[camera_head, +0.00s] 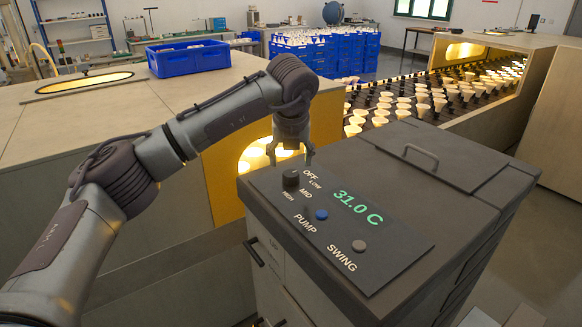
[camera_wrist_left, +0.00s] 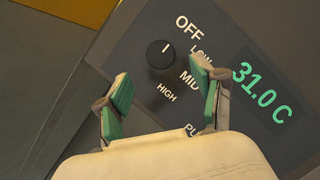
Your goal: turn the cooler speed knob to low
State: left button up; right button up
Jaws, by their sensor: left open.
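The cooler speed knob (camera_head: 290,178) is a round black dial on the dark control panel (camera_head: 395,245) of the cooler, with OFF, LOW, MID and HIGH printed around it. In the left wrist view the knob (camera_wrist_left: 160,56) shows a short white mark that appears to point up and right, toward OFF. My left gripper (camera_head: 291,157) is above the panel, close to the knob. In the wrist view its green-padded fingers (camera_wrist_left: 162,84) are spread apart with nothing between them; the knob shows just beyond the tips. I cannot tell the exact height gap. My right gripper is not in view.
The panel also carries a blue PUMP button (camera_head: 321,214), a grey SWING button (camera_head: 359,246) and a green 31.0 C display (camera_head: 358,207). A handled lid (camera_head: 450,155) is behind. A bulb conveyor (camera_head: 430,95) runs beyond, and a blue crate (camera_head: 188,58) stands on the bench.

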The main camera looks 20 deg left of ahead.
aim_at(291, 174)
pick_arm(q)
jog(key=p+x, duration=0.1)
jog(key=x, duration=0.3)
jog(key=shift+w+f, duration=0.25)
jog(key=shift+f, duration=0.2)
jog(key=shift+w+a+f, duration=0.1)
jog(key=shift+w+f, duration=0.05)
jog(key=shift+f, duration=0.25)
jog(key=shift+c, duration=0.5)
jog(key=c, duration=0.8)
jog(key=shift+c, duration=1.2)
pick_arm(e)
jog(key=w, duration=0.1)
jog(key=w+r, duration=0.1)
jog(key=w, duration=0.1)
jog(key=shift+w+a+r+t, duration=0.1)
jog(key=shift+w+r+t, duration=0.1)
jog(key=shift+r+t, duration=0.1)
